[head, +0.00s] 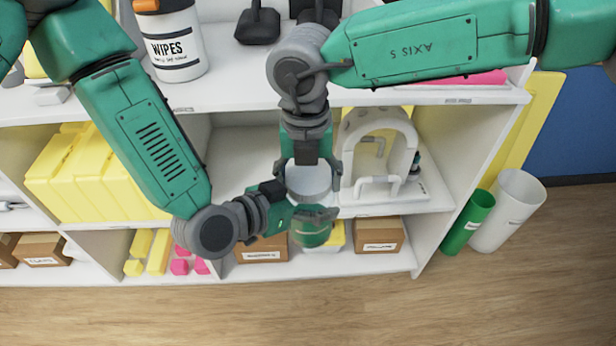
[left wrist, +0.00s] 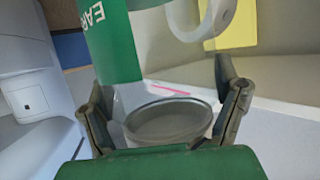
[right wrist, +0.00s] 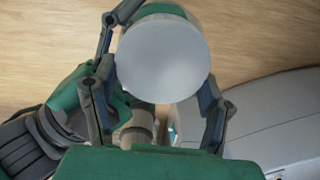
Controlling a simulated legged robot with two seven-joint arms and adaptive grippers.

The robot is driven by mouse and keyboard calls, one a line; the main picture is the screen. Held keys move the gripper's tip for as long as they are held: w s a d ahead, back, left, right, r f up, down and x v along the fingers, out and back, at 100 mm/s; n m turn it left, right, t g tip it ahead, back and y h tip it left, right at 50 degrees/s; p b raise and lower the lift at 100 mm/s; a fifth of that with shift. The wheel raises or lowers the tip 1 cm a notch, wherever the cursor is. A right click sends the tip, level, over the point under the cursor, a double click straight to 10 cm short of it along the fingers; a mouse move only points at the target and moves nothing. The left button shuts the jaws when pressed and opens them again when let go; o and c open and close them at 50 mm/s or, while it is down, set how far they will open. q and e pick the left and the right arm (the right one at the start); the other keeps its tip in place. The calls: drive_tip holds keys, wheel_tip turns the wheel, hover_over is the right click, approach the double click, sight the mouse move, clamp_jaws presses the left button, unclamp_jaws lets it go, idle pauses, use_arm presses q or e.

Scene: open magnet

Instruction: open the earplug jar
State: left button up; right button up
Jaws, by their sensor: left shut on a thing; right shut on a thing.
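The earplug jar is green (head: 310,236), with a pale round lid (head: 309,184) directly above it in the head view. My right gripper (head: 311,172) reaches down from above and is shut on the lid. The lid's pale disc (right wrist: 165,60) fills the space between its fingers in the right wrist view. My left gripper (head: 305,213) comes in from the left and is shut on the jar, covering part of it. The left wrist view shows the jar's green wall (left wrist: 108,40) with partial lettering and a grey round rim between the fingers. I cannot tell whether lid and jar still touch.
A white shelf unit (head: 460,95) stands behind. It holds a wipes tub (head: 176,45), yellow bins (head: 85,180), a white arched device (head: 380,150) and cardboard boxes (head: 379,235). Green (head: 468,222) and white (head: 508,210) cylinders stand at right. The wooden floor in front is clear.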

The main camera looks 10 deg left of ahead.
drive_tip(key=shift+w+r, duration=0.1)
drive_tip(key=shift+w, duration=0.15)
drive_tip(key=o, duration=1.2)
drive_tip(key=shift+o, duration=0.4)
drive_tip(key=shift+s+d, duration=0.15)
drive_tip(key=shift+d, duration=0.1)
drive_tip(key=shift+s, duration=0.1)
drive_tip(key=shift+a, duration=0.1)
